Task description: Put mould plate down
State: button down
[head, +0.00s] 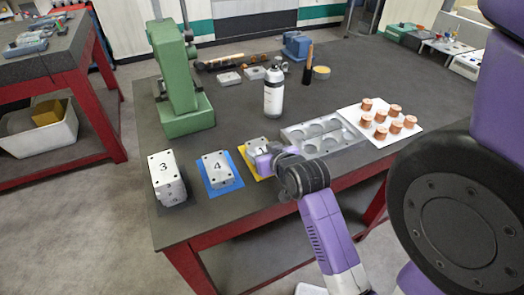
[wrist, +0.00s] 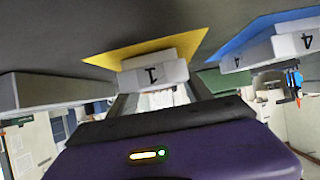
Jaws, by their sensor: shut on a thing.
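My gripper (head: 267,157) is at the yellow mat (head: 251,167), shut on a small pale metal mould plate (head: 255,146). The wrist view shows this plate (wrist: 152,77) marked 1, against the yellow mat (wrist: 118,52); I cannot tell whether a small gap is left. The gripper and wrist hide part of the plate in the head view. To the left, a plate marked 4 (head: 216,167) lies on a blue mat (head: 234,180); it also shows in the wrist view (wrist: 292,46). Farther left is a stack topped by a plate marked 3 (head: 165,170).
A grey tray with round hollows (head: 322,136) stands close on the right, beside a white board (head: 378,137) with several copper cylinders. A green press (head: 184,90) and a white bottle (head: 273,95) stand behind. Bare table (head: 225,112) lies between the press and the bottle.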

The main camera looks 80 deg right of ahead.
jog(key=shift+c, duration=2.2)
grip_release()
jog(key=shift+f, duration=0.15)
